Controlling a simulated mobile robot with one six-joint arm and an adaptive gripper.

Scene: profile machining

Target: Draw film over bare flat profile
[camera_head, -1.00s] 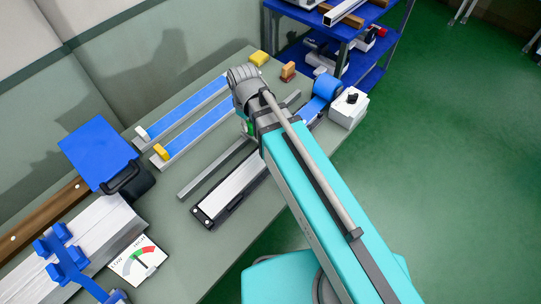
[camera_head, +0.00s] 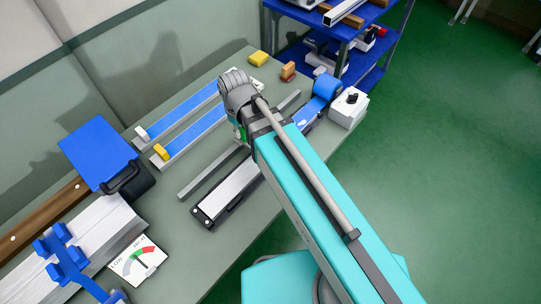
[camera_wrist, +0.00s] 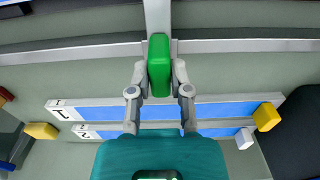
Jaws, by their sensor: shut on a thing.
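My gripper (camera_wrist: 160,70) is shut on a green block (camera_wrist: 159,50); its fingers close on both sides in the wrist view. A pale bar (camera_wrist: 157,15) runs from the block across a thin grey rail (camera_wrist: 240,46). In the head view, the rail (camera_head: 200,180) lies beside a bare silver flat profile (camera_head: 232,190) in a black fixture (camera_head: 208,217). My arm hides the far part of the profile. A blue film roll (camera_head: 327,86) stands at the right end, with blue film (camera_head: 308,118) below it.
Two blue-covered strips (camera_head: 190,97) (camera_head: 195,132) lie at the back. A white box with a black knob (camera_head: 349,103) stands by the roll. A blue box (camera_head: 98,152), a dial gauge (camera_head: 138,262) and yellow block (camera_head: 259,59) are around. Bench is clear between strips and rail.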

